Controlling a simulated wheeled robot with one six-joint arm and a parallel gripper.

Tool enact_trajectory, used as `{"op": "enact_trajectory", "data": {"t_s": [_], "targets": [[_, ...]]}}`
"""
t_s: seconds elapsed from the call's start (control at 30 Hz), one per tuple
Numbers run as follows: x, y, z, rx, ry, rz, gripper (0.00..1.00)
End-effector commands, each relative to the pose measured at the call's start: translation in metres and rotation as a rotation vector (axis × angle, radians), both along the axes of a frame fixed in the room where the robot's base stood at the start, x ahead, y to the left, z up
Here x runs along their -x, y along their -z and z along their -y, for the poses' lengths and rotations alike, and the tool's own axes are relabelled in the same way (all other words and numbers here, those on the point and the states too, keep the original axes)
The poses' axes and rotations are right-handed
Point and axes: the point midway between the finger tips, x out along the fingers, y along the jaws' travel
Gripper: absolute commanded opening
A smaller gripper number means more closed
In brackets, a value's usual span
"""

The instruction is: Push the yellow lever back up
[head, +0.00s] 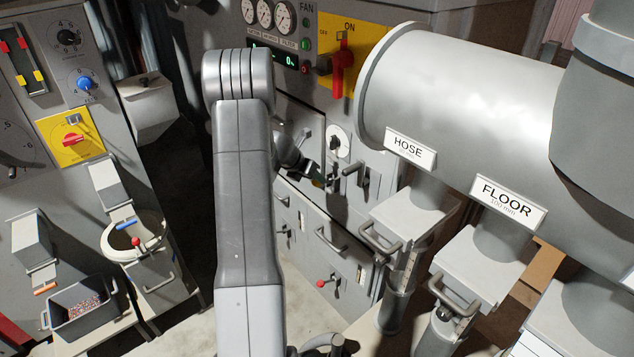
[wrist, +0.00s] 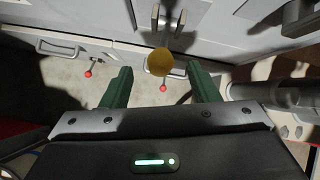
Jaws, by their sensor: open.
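The yellow lever shows in the wrist view as a round yellow knob (wrist: 160,62) below a metal bracket (wrist: 168,20) on the grey panel. My gripper (wrist: 159,69) is open, with its two green fingers either side of the knob's line. The knob lies between the fingertips in the picture, with a gap on both sides; I cannot tell its exact depth. In the head view my gripper (head: 331,180) is small and partly hidden by my arm, in front of the cabinet. The yellow knob is hard to make out there.
Dark levers (head: 365,178) stand right of my gripper on the cabinet. Red-knobbed levers (wrist: 163,88) (wrist: 88,73) show below the panel in the wrist view. A large grey pipe (head: 470,95) with HOSE and FLOOR labels fills the right. A red switch (head: 343,70) is above.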

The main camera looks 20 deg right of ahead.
Motion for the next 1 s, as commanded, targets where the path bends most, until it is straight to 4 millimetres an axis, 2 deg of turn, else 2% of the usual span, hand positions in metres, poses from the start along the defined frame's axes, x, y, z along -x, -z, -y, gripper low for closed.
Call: {"op": "enact_trajectory", "data": {"t_s": [0.1,0.33,0.77,0.87,1.0], "targets": [[0.006,-0.021,-0.014,0.001,-0.003,0.003,0.55],[0.015,-0.047,-0.031,0.001,-0.001,0.002,0.55],[0.018,-0.054,-0.036,0.0,0.001,0.0,0.55],[0.019,-0.05,-0.037,0.005,0.004,-0.007,0.35],[0.031,-0.021,-0.048,0.064,0.037,-0.062,0.08]]}}
